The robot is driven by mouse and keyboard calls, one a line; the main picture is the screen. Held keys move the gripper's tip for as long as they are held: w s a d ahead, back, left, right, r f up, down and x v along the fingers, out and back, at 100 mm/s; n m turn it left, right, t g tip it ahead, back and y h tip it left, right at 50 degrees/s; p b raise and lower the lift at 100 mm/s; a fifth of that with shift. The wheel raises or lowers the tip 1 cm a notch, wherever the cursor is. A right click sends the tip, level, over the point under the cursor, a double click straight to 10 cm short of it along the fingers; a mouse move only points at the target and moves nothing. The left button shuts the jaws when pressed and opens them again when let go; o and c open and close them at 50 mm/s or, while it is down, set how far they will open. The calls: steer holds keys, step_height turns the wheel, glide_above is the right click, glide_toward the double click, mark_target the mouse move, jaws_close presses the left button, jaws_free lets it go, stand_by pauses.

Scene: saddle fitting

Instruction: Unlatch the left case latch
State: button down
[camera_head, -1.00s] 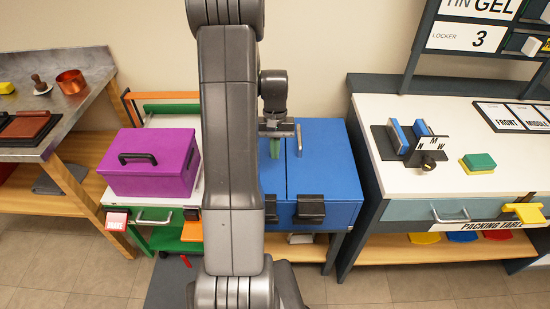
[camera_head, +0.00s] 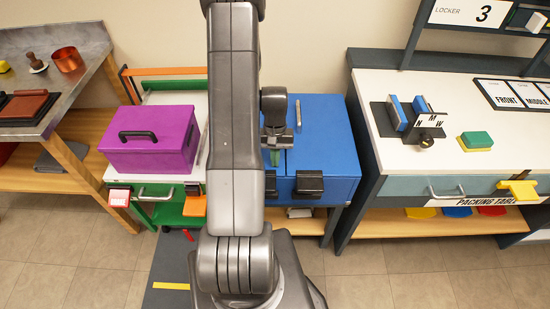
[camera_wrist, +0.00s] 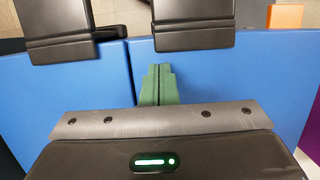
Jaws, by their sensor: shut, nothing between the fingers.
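The blue case (camera_head: 329,145) stands to the right of the purple box, with a black latch on each side of its front edge. The left latch (camera_head: 270,184) is partly covered by my arm in the head view; the right latch (camera_head: 309,183) is clear. In the wrist view, turned about, the left latch (camera_wrist: 180,22) is upper middle and the right latch (camera_wrist: 60,30) upper left. My gripper (camera_head: 275,157) has green fingers, shut and empty, over the case top just behind the left latch. The fingers (camera_wrist: 157,72) appear apart from that latch in the wrist view.
The purple box (camera_head: 150,140) stands close on the left. A thin metal handle (camera_head: 298,115) lies on the case top. The white packing table (camera_head: 390,150) is close on the right, with a green-and-yellow block (camera_head: 475,141) on it.

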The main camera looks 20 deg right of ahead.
mark_target(275, 192)
steer(key=shift+s+a+b, duration=0.1)
steer(key=shift+s+b, duration=0.25)
steer(key=shift+s, duration=0.05)
steer(key=shift+s+a+r+t+b, duration=0.1)
steer(key=shift+s+t+b, duration=0.15)
steer(key=shift+t+b, duration=0.05)
steer(key=shift+s, duration=0.15)
steer(key=s+t+b, duration=0.1)
steer(key=s+b, duration=0.1)
steer(key=b, duration=0.1)
steer(key=s+a+t+h+b, duration=0.1)
steer(key=t+b, duration=0.1)
steer(key=b, duration=0.1)
steer(key=s+t+b, duration=0.1)
steer(key=s+b, duration=0.1)
steer(key=b, duration=0.1)
steer(key=shift+s+a+t+h, duration=0.3)
steer(key=shift+a, duration=0.05)
steer(key=shift+s+a+f+b, duration=0.15)
steer(key=shift+s+f+b, duration=0.05)
steer(key=shift+s+b, duration=0.45)
steer(key=shift+s+a+f+b, duration=0.15)
steer(key=shift+s+b, duration=0.15)
steer(key=shift+s, duration=0.2)
steer(key=shift+s+a+f+b, duration=0.15)
steer(key=shift+s+b, duration=0.15)
steer(key=shift+s, duration=0.2)
steer(key=shift+s+a+f+b, duration=0.15)
steer(key=shift+s+b, duration=0.15)
steer(key=shift+s, duration=0.2)
